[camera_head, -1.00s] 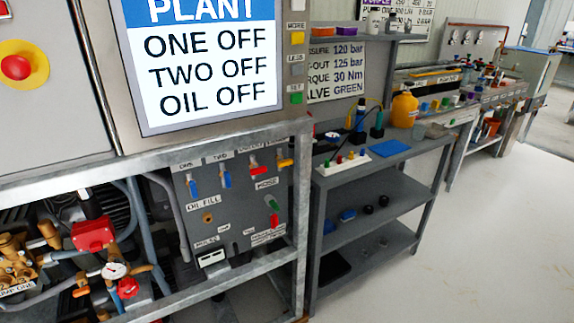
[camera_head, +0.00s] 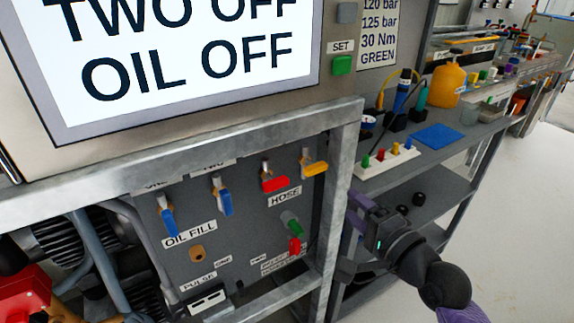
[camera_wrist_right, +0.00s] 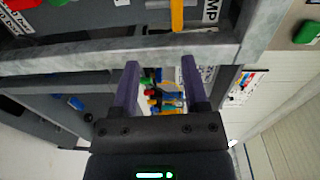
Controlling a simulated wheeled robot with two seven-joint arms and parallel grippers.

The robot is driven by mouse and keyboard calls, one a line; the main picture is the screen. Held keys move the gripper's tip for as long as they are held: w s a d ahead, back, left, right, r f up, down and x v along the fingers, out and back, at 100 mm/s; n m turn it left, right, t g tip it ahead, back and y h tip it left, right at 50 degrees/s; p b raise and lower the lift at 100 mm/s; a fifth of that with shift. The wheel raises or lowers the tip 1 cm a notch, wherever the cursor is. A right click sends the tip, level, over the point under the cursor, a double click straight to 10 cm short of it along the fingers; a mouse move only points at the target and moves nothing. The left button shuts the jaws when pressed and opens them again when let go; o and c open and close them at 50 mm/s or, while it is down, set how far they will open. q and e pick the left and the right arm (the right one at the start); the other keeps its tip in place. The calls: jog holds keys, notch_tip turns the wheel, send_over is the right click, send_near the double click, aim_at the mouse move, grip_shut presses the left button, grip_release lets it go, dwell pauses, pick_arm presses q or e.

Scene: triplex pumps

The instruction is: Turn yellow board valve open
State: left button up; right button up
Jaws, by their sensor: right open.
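The yellow board valve (camera_head: 314,168) has a yellow lever handle on a metal stem, at the top right of the grey valve board (camera_head: 240,236). Its handle lies roughly sideways, pointing slightly down to the left in the head view. In the right wrist view a yellow handle (camera_wrist_right: 177,15) shows at the top edge, beyond the metal frame rail. My right gripper (camera_head: 352,235) is at the right of the frame post, below and right of the valve and apart from it. Its purple fingers (camera_wrist_right: 160,66) are open and empty. My left gripper is out of view.
A metal frame post (camera_head: 338,190) and top rail (camera_head: 180,158) border the board. A red-handled valve (camera_head: 275,184) and two blue-handled valves sit left of the yellow one. A grey shelf (camera_head: 455,145) with small items stands to the right.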

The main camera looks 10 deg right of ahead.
aim_at(318, 172)
jog(key=shift+t+y, duration=0.3)
jog(key=b+x, duration=0.1)
jog(key=x, duration=0.2)
jog(key=r+b+x, duration=0.1)
jog(key=x, duration=0.2)
jog(key=b+x, duration=0.1)
jog(key=x, duration=0.2)
jog(key=shift+s+a+r, duration=0.15)
jog(key=shift+s+a, duration=0.05)
jog(key=shift+a, duration=0.1)
jog(key=shift+w+a+r, duration=0.15)
jog(key=shift+w+a, duration=0.05)
jog(key=shift+w, duration=0.3)
jog(key=shift+c, duration=0.3)
grip_shut()
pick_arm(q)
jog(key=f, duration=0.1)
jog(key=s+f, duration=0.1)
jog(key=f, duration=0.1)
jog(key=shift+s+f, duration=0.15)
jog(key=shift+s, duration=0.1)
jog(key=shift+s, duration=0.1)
